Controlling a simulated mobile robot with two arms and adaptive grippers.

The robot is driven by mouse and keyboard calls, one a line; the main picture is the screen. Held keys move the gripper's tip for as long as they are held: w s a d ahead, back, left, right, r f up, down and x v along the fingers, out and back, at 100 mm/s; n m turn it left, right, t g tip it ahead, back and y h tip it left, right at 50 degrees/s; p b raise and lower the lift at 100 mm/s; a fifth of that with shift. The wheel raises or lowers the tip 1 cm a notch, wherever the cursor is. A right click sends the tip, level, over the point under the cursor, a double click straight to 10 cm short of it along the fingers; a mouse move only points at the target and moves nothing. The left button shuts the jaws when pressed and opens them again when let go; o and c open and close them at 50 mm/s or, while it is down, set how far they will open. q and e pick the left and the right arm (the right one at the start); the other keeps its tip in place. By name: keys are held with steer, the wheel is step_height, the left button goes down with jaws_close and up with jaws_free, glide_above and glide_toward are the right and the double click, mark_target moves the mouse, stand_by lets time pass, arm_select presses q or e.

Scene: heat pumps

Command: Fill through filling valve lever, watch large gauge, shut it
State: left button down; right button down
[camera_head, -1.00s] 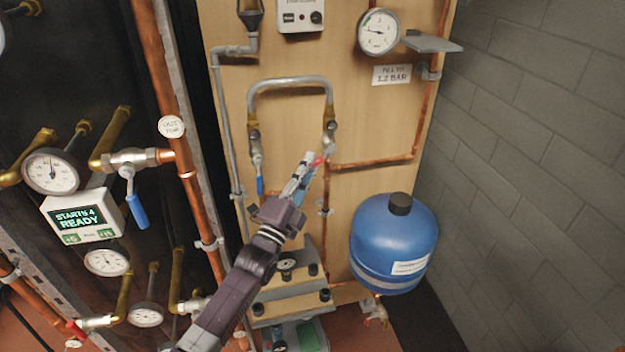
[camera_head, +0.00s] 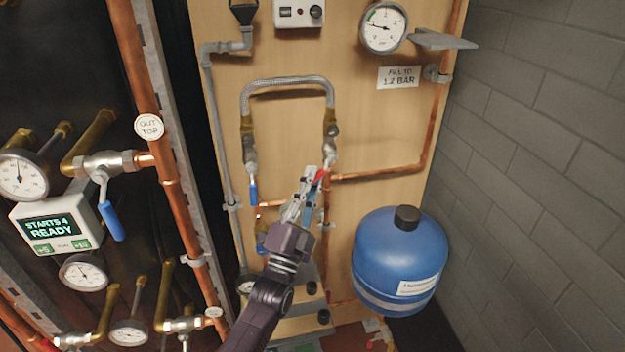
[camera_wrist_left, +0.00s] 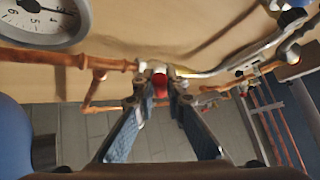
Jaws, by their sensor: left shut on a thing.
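The filling valve (camera_head: 331,150) sits at the lower right end of the braided hose loop on the wooden board. Its red lever (camera_head: 320,175) points down and slightly left. My left gripper (camera_head: 314,180) is shut on the lever; in the left wrist view the red lever (camera_wrist_left: 160,84) shows between the fingertips, mostly hidden by them. The large gauge (camera_head: 384,27) is at the upper right of the board, its needle pointing left toward the low numbers. Part of the gauge (camera_wrist_left: 42,18) shows in the left wrist view. My right gripper is not in view.
A sign (camera_head: 398,77) under the gauge reads fill to 1.2 bar. A second valve with a blue lever (camera_head: 253,190) is left of mine. A blue tank (camera_head: 400,262) is at lower right. Copper pipes and a display (camera_head: 55,228) reading "Starts 4 Ready" are at left.

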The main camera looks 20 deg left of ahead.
arm_select(q)
steer(key=c, duration=2)
jaws_free()
steer(key=shift+o, duration=0.2)
steer(key=shift+f, duration=0.1)
steer(key=v, duration=1.2)
